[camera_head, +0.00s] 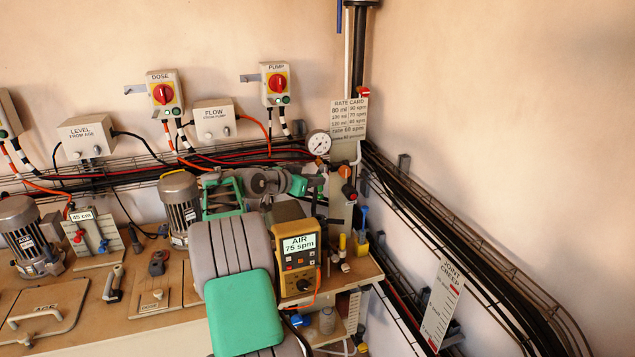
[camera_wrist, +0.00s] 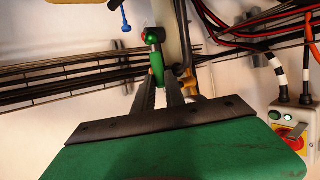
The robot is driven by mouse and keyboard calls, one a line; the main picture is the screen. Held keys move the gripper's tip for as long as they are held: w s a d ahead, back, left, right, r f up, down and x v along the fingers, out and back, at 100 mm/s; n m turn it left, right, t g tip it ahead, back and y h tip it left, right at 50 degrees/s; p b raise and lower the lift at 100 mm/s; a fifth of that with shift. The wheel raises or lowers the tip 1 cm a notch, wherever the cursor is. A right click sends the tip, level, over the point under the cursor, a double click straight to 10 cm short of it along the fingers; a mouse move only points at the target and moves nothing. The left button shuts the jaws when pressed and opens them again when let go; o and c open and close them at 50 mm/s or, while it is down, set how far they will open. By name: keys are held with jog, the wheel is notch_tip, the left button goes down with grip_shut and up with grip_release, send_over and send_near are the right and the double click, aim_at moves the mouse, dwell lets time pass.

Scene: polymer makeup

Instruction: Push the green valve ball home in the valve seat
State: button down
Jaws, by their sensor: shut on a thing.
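In the wrist view the two dark fingers of my gripper (camera_wrist: 158,82) are closed around a small green part (camera_wrist: 156,63), which I take to be the green valve ball. I cannot tell how deep the green part sits, and no separate seat shows clearly. In the head view my gripper (camera_head: 315,181) reaches the upright panel (camera_head: 338,202) from the left; the green part is not clear there.
A pressure gauge (camera_head: 319,142) and rate card (camera_head: 349,117) are just above my gripper. A yellow meter reading AIR 75 spm (camera_head: 298,259) is near my arm. Motors (camera_head: 180,207), control boxes (camera_head: 165,93) and wall cable racks (camera_head: 440,235) surround the bench.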

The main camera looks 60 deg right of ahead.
aim_at(318, 196)
jog(key=shift+w+a+b, duration=0.1)
jog(key=shift+w+b, duration=0.1)
jog(key=shift+b, duration=0.1)
jog(key=shift+a+f+n+t+b, duration=0.1)
jog(key=shift+n+t+b, duration=0.25)
jog(key=shift+b, duration=0.4)
notch_tip(318, 196, down, 6)
jog(key=b, duration=0.4)
jog(key=shift+r, duration=0.25)
jog(key=shift+b, duration=0.95)
dwell(0.3)
jog(key=shift+f+b, duration=0.5)
